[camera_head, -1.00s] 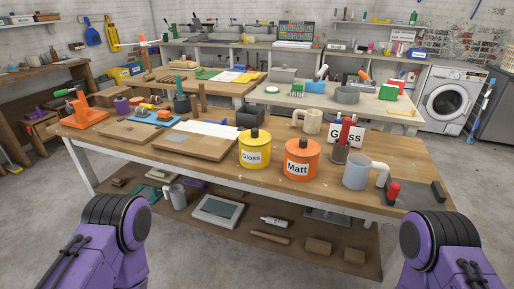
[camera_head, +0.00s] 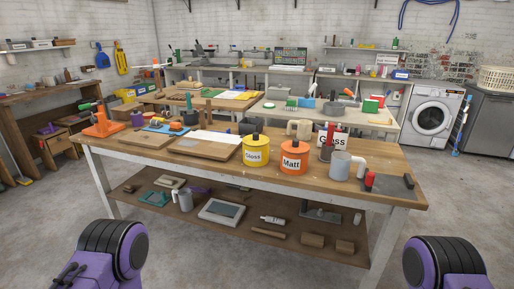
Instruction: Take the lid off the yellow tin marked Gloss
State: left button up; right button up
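The yellow tin (camera_head: 256,151) marked Gloss stands upright on the wooden workbench (camera_head: 222,165), near its front edge. Its lid, with a dark knob (camera_head: 256,137) on top, is on it. An orange tin (camera_head: 293,157) marked Matt, also with a dark knob, stands just right of it. Only purple and black parts of my two arms show at the bottom left and bottom right. Neither gripper is in the picture, and both arms are well short of the tins.
A beige mug (camera_head: 300,129) is behind. Flat boards (camera_head: 205,144) lie to the left. A lower shelf (camera_head: 240,225) holds several items.

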aim_at(255, 140)
jog(key=z, duration=0.5)
jog(key=i, duration=0.6)
jog(key=z, duration=0.35)
